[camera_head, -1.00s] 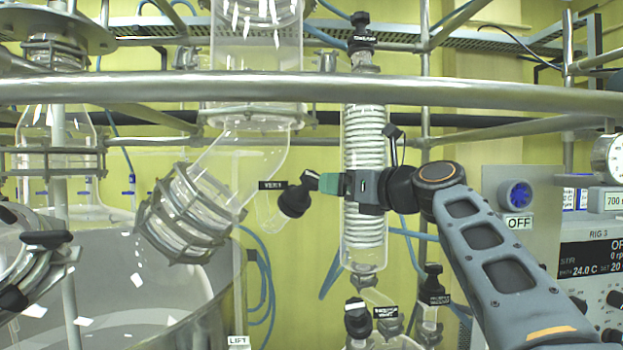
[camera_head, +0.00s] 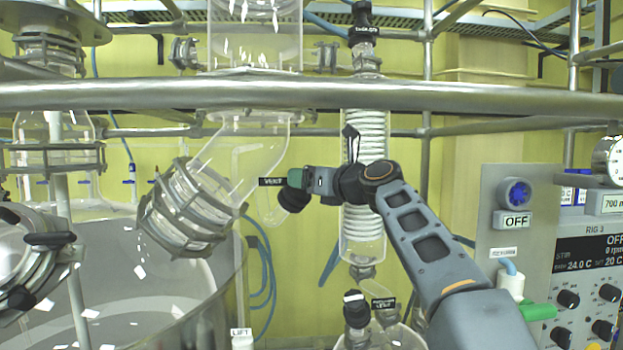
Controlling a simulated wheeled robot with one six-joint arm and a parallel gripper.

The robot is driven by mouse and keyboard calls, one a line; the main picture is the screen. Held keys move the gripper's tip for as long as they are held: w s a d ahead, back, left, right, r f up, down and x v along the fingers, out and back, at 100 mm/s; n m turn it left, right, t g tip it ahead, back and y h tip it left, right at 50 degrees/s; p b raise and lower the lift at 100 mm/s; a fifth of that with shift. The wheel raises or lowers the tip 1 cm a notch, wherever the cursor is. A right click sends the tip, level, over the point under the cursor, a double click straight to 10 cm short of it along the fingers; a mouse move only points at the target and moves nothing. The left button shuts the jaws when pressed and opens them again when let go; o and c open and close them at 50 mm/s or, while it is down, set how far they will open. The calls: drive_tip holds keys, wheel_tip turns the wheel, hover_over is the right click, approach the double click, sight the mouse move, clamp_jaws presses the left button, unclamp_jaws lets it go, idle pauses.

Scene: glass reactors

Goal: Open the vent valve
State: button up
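The vent valve (camera_head: 292,200) is a black knob on a short angled glass side arm. It sits left of the coiled glass condenser, with a black "VENT" label (camera_head: 272,182) beside it. My gripper (camera_head: 295,178) has green fingertips and reaches in from the right. The fingertips are at the upper end of the black knob and overlap it in the picture. They hide the knob's top, and I cannot tell whether they touch or grip it. The fingers are seen from the side, so the gap between them does not show.
A metal rail (camera_head: 310,95) crosses in front, above my arm. The coiled condenser (camera_head: 362,225) stands partly behind my arm. A clamped glass elbow (camera_head: 190,208) is at left above a large vessel. The control panel (camera_head: 585,262) and a green-handled valve (camera_head: 538,312) are at right.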

drive_tip(key=c, duration=0.9)
drive_tip(key=shift+n+g+y, duration=0.3)
drive_tip(key=shift+n, duration=0.2)
drive_tip(key=n+g+y+p, duration=0.1)
drive_tip(key=n, duration=0.1)
drive_tip(key=n+g+y+p, duration=0.1)
drive_tip(key=n+g+p, duration=0.1)
drive_tip(key=n, duration=0.1)
drive_tip(key=shift+w+d+r+y, duration=0.1)
drive_tip(key=shift+r+y, duration=0.1)
drive_tip(key=shift+y, duration=0.1)
drive_tip(key=shift+f+n+g+y+p, duration=0.1)
drive_tip(key=shift+n+g+y+p, duration=0.2)
drive_tip(key=shift+n+g, duration=1.15)
drive_tip(key=shift+f+n+g+y+p, duration=0.1)
drive_tip(key=shift+n+g+y+p, duration=0.2)
drive_tip(key=shift+n+g, duration=1.15)
drive_tip(key=shift+n+t, duration=0.3)
drive_tip(key=shift+n, duration=0.4)
drive_tip(key=o, duration=0.9)
